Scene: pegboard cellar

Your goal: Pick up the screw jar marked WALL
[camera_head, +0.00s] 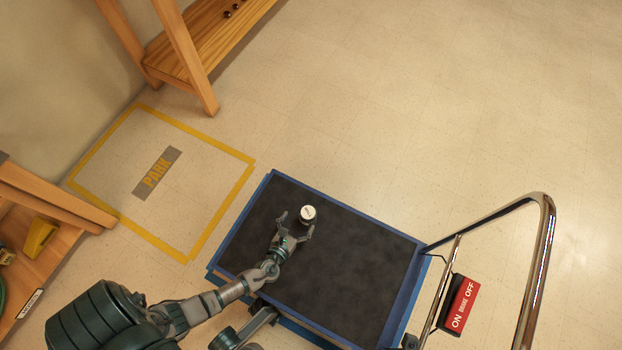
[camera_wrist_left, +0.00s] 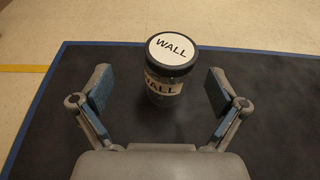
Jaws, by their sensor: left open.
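The screw jar marked WALL (camera_head: 308,214) stands upright on the black top of the blue-edged cart (camera_head: 350,270). In the left wrist view the jar (camera_wrist_left: 170,50) shows a white lid reading WALL with a black rim, and a WALL label on its side. My left gripper (camera_head: 294,223) is open, its fingers spread at the near side of the jar. In the left wrist view my left gripper (camera_wrist_left: 160,92) has one blue-padded finger to each side, and the jar stands ahead, centred between them and apart from both. My right gripper is not in view.
The cart's chrome handle (camera_head: 535,270) rises at the right, with a red brake sign (camera_head: 459,304). A yellow-taped PARK square (camera_head: 157,173) is on the floor at left. Wooden shelving (camera_head: 180,60) stands behind it. The rest of the cart top is clear.

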